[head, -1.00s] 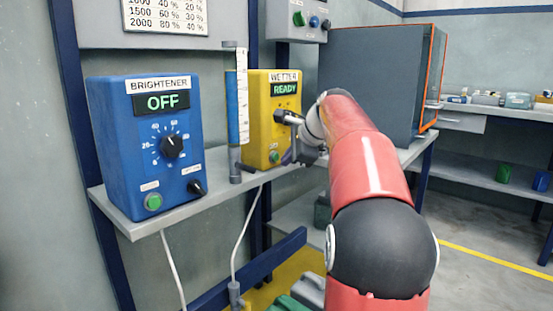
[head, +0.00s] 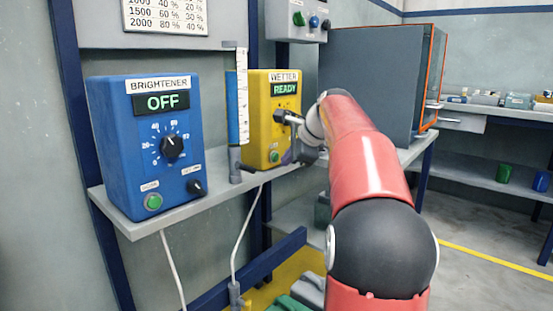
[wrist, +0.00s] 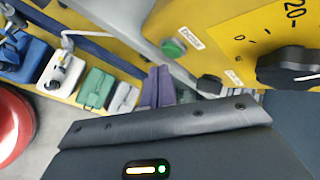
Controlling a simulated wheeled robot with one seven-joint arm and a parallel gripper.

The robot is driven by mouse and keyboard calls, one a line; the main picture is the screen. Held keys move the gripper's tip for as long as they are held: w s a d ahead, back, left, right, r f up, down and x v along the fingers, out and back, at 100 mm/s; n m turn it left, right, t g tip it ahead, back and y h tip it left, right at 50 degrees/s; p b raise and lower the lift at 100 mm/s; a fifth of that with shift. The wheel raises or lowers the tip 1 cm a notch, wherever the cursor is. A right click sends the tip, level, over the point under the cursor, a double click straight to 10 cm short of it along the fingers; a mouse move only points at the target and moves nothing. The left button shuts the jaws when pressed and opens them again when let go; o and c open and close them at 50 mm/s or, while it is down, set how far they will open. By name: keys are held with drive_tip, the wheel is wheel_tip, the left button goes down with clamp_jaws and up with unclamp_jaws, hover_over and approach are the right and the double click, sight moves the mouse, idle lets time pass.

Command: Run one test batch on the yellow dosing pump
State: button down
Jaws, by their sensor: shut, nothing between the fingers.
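The yellow dosing pump (head: 257,135) is labelled WETTER and stands on the wall shelf, its display (head: 285,89) reading READY in green. Its front shows in the wrist view, with a green button (wrist: 173,48), a small black knob (wrist: 209,85) and part of a black dial (wrist: 288,68). My gripper (head: 287,157) is in front of the pump's lower right, partly hidden by my arm. In the wrist view its purple fingers (wrist: 156,86) are together and empty, left of the small knob and below the green button. I cannot tell whether they touch the pump.
A blue pump (head: 145,150) labelled BRIGHTENER reads OFF on the left. A measuring tube (head: 238,105) stands between the pumps. The grey shelf (head: 150,222) holds them. A large grey cabinet (head: 370,85) is at the right. Several containers sit below in the wrist view.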

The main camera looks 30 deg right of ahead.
drive_tip(key=shift+w+a+p, duration=0.15)
drive_tip(key=shift+w+p, duration=0.3)
drive_tip(key=shift+p, duration=0.05)
drive_tip(key=shift+w+a+p, duration=0.2)
drive_tip(key=shift+w+p, duration=0.25)
idle(0.7)
drive_tip(key=shift+s+d, duration=0.1)
drive_tip(key=shift+s, duration=0.05)
drive_tip(key=shift+s+d, duration=0.2)
drive_tip(key=shift+s, duration=0.55)
drive_tip(key=shift+b, duration=0.3)
drive_tip(key=s, duration=0.1)
drive_tip(key=s+d, duration=0.1)
drive_tip(key=s, duration=0.1)
drive_tip(key=s+b, duration=0.1)
drive_tip(key=shift+s+d, duration=0.35)
idle(0.5)
